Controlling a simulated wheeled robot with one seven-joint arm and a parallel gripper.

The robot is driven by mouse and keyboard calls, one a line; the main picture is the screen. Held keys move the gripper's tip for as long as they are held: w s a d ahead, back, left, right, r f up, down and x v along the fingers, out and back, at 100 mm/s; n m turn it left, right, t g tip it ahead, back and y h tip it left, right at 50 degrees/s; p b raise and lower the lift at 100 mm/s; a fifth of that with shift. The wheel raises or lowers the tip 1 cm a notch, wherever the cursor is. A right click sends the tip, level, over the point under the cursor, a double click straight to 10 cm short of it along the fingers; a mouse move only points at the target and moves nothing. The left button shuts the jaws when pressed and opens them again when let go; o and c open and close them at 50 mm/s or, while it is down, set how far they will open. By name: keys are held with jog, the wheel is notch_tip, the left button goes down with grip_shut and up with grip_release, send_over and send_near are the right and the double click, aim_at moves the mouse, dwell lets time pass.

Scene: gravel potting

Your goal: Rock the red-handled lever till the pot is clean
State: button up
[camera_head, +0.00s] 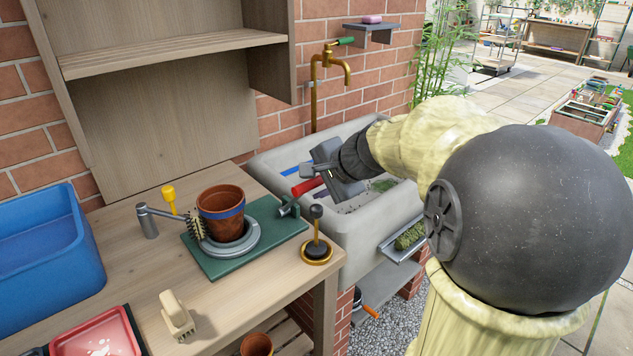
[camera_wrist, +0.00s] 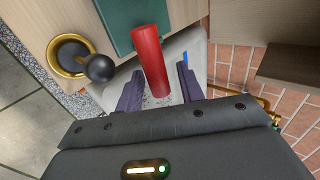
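The red lever handle (camera_head: 306,187) sticks out from a dark green bracket at the right of the green base plate (camera_head: 215,265), toward the sink. It also shows in the wrist view (camera_wrist: 150,60), its near end between my finger tips. My gripper (camera_wrist: 158,83) is open, with a finger on each side of the handle and gaps between; in the head view it is over the sink's near edge. The terracotta pot (camera_head: 222,200) with a blue band stands upright on a grey round stand (camera_head: 248,243). A bristle brush (camera_head: 195,227) on a metal arm sits against its left side.
A black-knobbed plunger with a brass base (camera_head: 317,250) stands right of the plate, close to the handle. The stone sink (camera_head: 350,215), brass tap (camera_head: 330,62) and brick wall are behind. A blue bin (camera_head: 45,250), red tray (camera_head: 95,335) and hand brush (camera_head: 176,315) are at left.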

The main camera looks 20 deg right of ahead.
jog(key=shift+w, duration=0.15)
jog(key=shift+s+r, duration=0.3)
jog(key=shift+s, duration=0.05)
jog(key=p+v, duration=0.3)
jog(key=v, duration=1.3)
jog(key=shift+s+d+p, duration=0.2)
jog(key=shift+s+p, duration=0.05)
jog(key=shift+p, duration=0.1)
jog(key=s+a+f+n+g+h, duration=0.1)
jog(key=s+a+f+n+g, duration=0.1)
jog(key=f, duration=0.7)
jog(key=s+a+f+n+g+h, duration=0.1)
jog(key=s+a+f+n+g, duration=0.1)
jog(key=a+f+n, duration=0.2)
jog(key=s+a+f+n+g+h, duration=0.1)
jog(key=f+n, duration=0.6)
jog(key=f, duration=0.7)
jog(key=shift+s+a+n+g+h, duration=0.3)
jog(key=shift+s+a+g, duration=0.2)
jog(key=shift+s+a, duration=0.4)
jog(key=shift+w, duration=0.1)
jog(key=shift+c, duration=0.3)
